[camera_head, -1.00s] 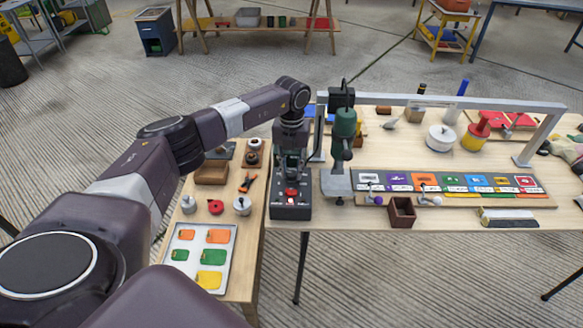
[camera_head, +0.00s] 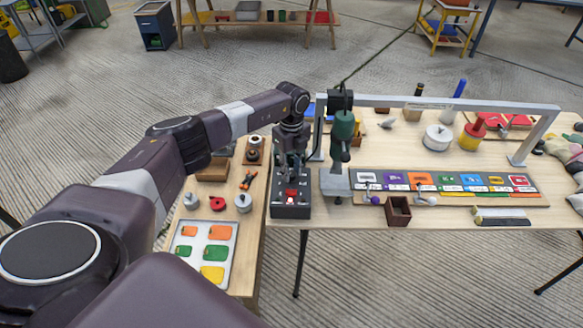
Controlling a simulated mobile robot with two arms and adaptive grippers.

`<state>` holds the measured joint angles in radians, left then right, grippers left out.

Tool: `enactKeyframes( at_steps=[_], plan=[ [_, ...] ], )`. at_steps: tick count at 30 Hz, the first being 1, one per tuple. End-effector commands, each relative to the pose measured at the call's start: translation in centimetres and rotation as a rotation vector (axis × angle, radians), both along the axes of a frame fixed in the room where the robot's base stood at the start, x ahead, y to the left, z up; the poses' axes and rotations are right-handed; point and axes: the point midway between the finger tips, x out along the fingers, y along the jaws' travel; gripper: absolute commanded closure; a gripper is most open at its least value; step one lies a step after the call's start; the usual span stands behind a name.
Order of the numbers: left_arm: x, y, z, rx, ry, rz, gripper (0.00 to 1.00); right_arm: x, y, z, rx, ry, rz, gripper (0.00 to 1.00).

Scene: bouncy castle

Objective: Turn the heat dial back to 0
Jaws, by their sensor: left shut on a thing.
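A black control box (camera_head: 290,208) stands at the left end of the main table, near its front edge. A red dial (camera_head: 291,193) sits on its top face. My left gripper (camera_head: 291,180) points straight down over the box, with its fingers shut on the dial. The fingers cover part of the dial, and its pointer and scale are too small to read. My right gripper is not in view.
A green drill-like tool on a stand (camera_head: 343,135) rises close to the right of my left gripper. A strip of coloured cards (camera_head: 440,185) and a small brown box (camera_head: 397,211) lie further right. A tray (camera_head: 205,245) and pots are on the side table.

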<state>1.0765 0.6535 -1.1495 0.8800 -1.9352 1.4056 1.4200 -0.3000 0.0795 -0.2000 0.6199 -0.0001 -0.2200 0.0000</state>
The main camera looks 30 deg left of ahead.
Motion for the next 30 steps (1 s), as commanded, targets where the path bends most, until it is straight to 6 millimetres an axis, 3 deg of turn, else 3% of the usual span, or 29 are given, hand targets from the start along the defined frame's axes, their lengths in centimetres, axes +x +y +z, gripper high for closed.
enactKeyframes(
  at_steps=[9,23,24,28,30],
  plan=[
    [0.31,0.17,0.36,0.002,-0.009,0.095,1.00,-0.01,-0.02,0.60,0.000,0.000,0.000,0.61],
    [0.32,0.19,0.33,0.002,-0.010,0.108,1.00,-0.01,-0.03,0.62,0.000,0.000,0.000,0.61],
    [0.32,0.19,0.33,0.001,-0.010,0.108,0.74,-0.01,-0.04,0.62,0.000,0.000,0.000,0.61],
    [0.26,0.14,0.27,0.002,-0.008,0.107,0.60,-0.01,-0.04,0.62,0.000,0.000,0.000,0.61],
    [0.20,0.11,0.21,0.001,-0.006,0.106,0.59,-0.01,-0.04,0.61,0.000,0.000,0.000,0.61]
  ],
)
